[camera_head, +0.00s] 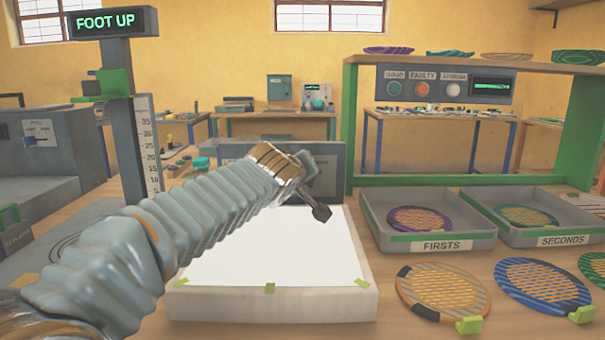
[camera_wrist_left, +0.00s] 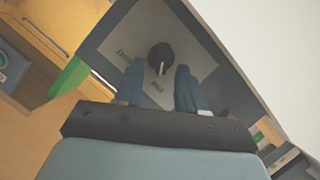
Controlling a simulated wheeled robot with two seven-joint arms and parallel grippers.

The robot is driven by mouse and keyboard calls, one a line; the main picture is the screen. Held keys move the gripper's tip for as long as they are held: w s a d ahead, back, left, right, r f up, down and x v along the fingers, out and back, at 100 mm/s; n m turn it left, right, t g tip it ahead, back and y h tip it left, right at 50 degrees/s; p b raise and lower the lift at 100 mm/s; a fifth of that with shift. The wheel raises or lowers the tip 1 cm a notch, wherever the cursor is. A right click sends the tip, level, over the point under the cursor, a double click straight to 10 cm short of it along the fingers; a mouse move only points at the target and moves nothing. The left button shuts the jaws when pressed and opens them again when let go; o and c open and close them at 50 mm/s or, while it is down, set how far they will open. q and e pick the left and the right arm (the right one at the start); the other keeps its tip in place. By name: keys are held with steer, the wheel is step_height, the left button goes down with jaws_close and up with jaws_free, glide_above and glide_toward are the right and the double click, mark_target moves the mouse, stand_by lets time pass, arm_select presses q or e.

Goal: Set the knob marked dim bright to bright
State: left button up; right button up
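The black round knob (camera_wrist_left: 160,58) shows in the left wrist view on a pale label plate of a grey panel. Its white line points down the picture, toward the side of the small word DIM; a longer word, partly legible and ending in GHT, is at the left. My left gripper (camera_wrist_left: 160,66) is open, its two blue-grey fingers apart on either side of the knob in the picture; I cannot tell whether they touch it. In the head view my left arm reaches over the white light box (camera_head: 270,305) to the grey panel (camera_head: 335,165) behind it and hides the knob.
A firsts tray (camera_head: 480,240) and a seconds tray (camera_head: 570,236) stand at the right, each with a racket-like disc. Several more discs lie in front of them. A scale post (camera_head: 150,140) with a FOOT UP display (camera_head: 112,22) stands at the left. The light box top is bare.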

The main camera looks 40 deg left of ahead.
arm_select(q)
steer(key=shift+w+a+f, duration=0.2)
steer(key=shift+w, duration=0.2)
jaws_close()
steer(key=shift+s+r, duration=0.1)
steer(key=shift+w+d+f+m+g+y+b, duration=0.1)
steer(key=shift+w+d+m+g+y+b, duration=0.5)
steer(key=shift+m, duration=1)
steer(key=shift+s+a+f+m+g+y+b, duration=0.1)
steer(key=shift+m+g+y+b, duration=0.2)
steer(key=shift+m+g+y, duration=1)
steer(key=shift+w+d+m+g+y+b, duration=0.35)
steer(key=shift+m+y+b, duration=0.15)
steer(key=shift+m, duration=1.4)
steer(key=shift+s, duration=0.1)
